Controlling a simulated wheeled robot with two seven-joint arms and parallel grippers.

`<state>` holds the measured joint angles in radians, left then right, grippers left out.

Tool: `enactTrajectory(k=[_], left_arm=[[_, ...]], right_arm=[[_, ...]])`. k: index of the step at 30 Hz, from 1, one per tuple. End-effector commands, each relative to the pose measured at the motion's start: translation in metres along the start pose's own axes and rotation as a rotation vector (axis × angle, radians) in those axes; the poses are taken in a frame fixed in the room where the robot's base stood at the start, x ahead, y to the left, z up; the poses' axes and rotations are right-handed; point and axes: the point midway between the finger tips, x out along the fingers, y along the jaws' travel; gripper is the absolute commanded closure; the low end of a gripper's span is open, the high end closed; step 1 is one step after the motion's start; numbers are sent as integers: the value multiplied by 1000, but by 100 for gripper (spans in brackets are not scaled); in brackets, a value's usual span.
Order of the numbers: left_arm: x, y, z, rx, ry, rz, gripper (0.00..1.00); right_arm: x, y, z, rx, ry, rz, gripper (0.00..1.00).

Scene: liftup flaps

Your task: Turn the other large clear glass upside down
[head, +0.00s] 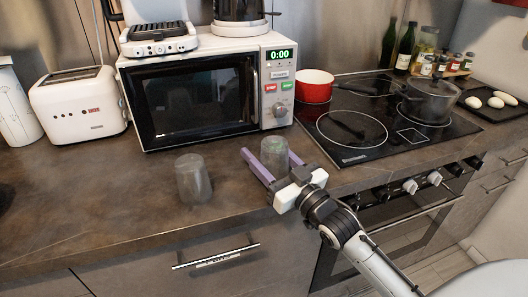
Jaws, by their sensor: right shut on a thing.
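One large clear glass (193,180) stands on the dark counter in front of the microwave. Its narrower end seems to be up, so it looks upside down, and no gripper is near it. The other large clear glass (274,154) is to its right, between the purple fingers of my right gripper (267,151). The right gripper is shut on this glass, coming in from the lower right. Whether this glass touches the counter and which end is up are hard to tell. My left gripper is not in view.
A white microwave (190,98) stands behind the glasses, with a white toaster (78,106) to its left. A red pot (314,87) and a lidded pan (429,101) sit on the black cooktop (385,135). The counter's front left is mostly clear.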

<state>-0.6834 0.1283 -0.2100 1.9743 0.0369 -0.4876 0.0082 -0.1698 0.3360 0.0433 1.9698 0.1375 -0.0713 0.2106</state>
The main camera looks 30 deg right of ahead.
Motion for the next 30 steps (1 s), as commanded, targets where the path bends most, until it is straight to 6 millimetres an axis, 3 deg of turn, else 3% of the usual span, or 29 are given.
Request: enactTrajectory(k=[25,26,30], left_arm=[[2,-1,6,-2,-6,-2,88],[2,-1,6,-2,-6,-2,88],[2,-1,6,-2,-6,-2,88]], right_arm=[[-3,-2,17,14,-16,-1,76],[-3,-2,17,15,-17,-1,47],[-3,-2,18,17,-17,-1,27]])
